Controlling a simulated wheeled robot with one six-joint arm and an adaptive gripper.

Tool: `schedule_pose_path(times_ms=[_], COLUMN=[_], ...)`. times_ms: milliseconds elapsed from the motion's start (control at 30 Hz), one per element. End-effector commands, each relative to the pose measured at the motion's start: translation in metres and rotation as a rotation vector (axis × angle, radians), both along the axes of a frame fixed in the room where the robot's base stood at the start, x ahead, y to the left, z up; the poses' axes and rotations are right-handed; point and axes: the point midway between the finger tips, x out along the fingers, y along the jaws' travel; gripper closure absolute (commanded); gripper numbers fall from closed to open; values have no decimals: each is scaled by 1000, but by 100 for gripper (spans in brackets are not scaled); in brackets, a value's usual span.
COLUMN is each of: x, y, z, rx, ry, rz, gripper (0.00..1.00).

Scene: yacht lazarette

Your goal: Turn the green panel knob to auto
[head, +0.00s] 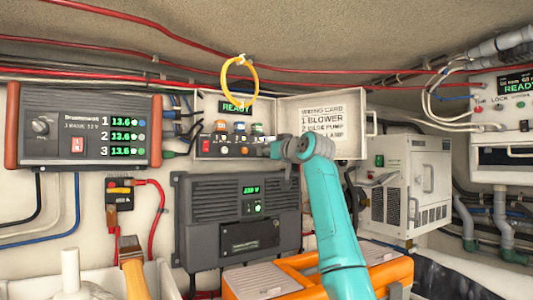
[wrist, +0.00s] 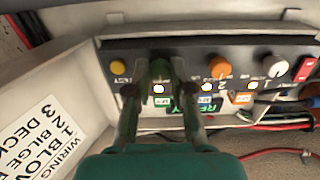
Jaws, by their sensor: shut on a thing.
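The green knob (wrist: 160,69) shows as a dark green shape between my fingertips on the dark panel strip (wrist: 190,48) in the wrist view, which is upside down. My gripper (wrist: 160,78) is closed around it, with a finger on each side. In the head view my gripper (head: 276,149) reaches the right end of the small panel (head: 231,158), and the arm end hides the green knob. A lit lamp (wrist: 158,89) and a green label (wrist: 161,101) are beside the knob. I cannot read where its pointer stands.
Beside it on the panel are an orange knob (wrist: 219,68), a white knob (wrist: 273,66), a yellow button (wrist: 118,67) and a red switch (wrist: 306,68). The open panel door (head: 345,112) bears a wiring card. A yellow ring (head: 240,80) hangs above the panel.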

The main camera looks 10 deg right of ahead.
Motion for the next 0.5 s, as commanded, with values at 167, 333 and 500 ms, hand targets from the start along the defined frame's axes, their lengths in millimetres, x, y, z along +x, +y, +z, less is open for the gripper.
schedule_pose_path(times_ms=[167, 333, 500], x=[0, 0, 0], y=[0, 0, 0], z=[-1, -1, -1], rx=[-10, -10, -9], ry=[-2, -2, -2], rz=[0, 0, 0], gripper=[100, 100, 61])
